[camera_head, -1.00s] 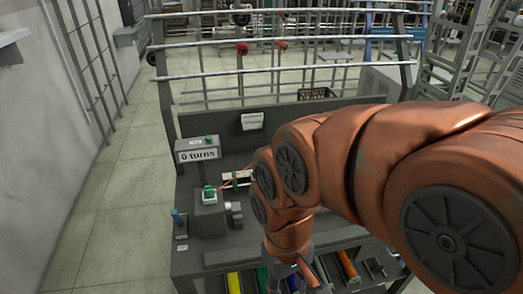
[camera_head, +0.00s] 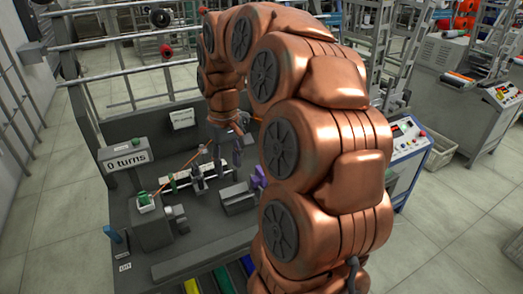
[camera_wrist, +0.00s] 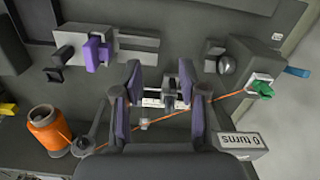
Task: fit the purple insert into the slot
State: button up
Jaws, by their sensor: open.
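I cannot tell which opening is the slot. My gripper (camera_wrist: 157,78) is open and empty, its two purplish fingers apart above the wire guide. The insert is outside the fingers, to their upper left. In the head view my gripper (camera_head: 224,148) hangs over the back of the bench.
An orange wire (camera_wrist: 205,107) runs below my fingers from an orange spool (camera_wrist: 46,130) towards the winder with a green part (camera_wrist: 262,88). A "0 turns" display (camera_head: 125,157) stands at the bench's left.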

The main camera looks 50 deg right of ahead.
jog(key=m+b, duration=0.2)
send_over(261, 170)
notch_tip(261, 170, down, 3)
jog(key=shift+f, duration=0.1)
jog(key=shift+f+b, duration=1.6)
jog(key=shift+f, duration=2.8)
grip_shut()
jog(key=shift+r, duration=0.1)
jog(key=shift+r+p, duration=1.2)
jog(key=shift+r, duration=2.5)
